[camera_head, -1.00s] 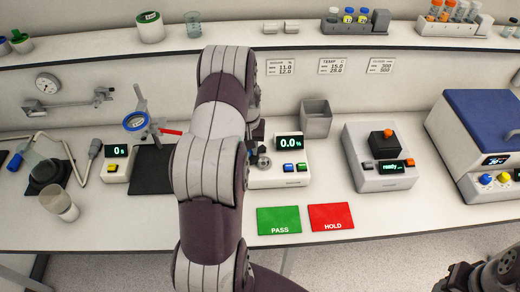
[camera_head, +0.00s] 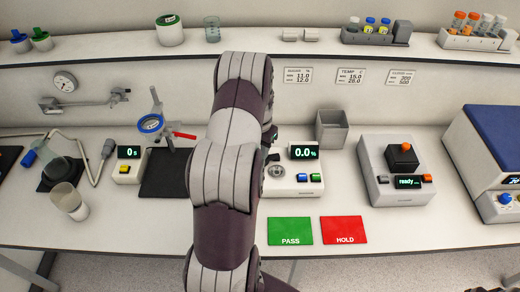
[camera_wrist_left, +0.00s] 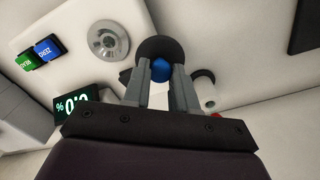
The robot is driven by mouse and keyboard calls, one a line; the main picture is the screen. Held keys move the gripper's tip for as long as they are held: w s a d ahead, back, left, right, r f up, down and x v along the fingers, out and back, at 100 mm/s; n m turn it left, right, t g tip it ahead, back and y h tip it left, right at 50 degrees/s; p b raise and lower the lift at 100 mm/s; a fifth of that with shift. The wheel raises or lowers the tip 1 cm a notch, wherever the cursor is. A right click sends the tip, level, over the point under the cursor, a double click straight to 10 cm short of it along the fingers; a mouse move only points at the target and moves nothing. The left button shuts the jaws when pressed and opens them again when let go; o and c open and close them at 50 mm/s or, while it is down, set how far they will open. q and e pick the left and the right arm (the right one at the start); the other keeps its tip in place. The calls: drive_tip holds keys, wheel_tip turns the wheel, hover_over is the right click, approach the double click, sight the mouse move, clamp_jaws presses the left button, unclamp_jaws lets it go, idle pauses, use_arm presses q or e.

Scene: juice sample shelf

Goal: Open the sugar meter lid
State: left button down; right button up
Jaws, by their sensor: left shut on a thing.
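The white sugar meter (camera_head: 288,187) stands mid-bench with a 0.0 % display (camera_head: 304,152) and blue and green buttons. Its round metal sample well (camera_head: 276,170) is uncovered; the well also shows in the left wrist view (camera_wrist_left: 108,40). A dark round lid (camera_wrist_left: 150,46) with a blue knob (camera_wrist_left: 159,73) is beside the well there. My left gripper (camera_wrist_left: 160,82) is shut on the blue knob, one finger on each side. In the head view my left arm hides the gripper and most of the lid. My right gripper cannot be made out.
A grey open bin (camera_head: 331,130) stands behind the meter. A grey device (camera_head: 395,190) is to the right. Green PASS (camera_head: 290,231) and red HOLD (camera_head: 344,230) mats lie in front. A black pad (camera_head: 165,175) and timer (camera_head: 128,170) are left.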

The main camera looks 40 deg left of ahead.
use_arm(q)
drive_tip(key=shift+w+a+r, duration=0.1)
drive_tip(key=shift+r, duration=0.1)
drive_tip(key=c, duration=1.2)
unclamp_jaws()
drive_tip(key=o, duration=0.3)
drive_tip(key=shift+r, duration=0.2)
wheel_tip(320, 180, up, 12)
drive_tip(key=shift+r, duration=0.1)
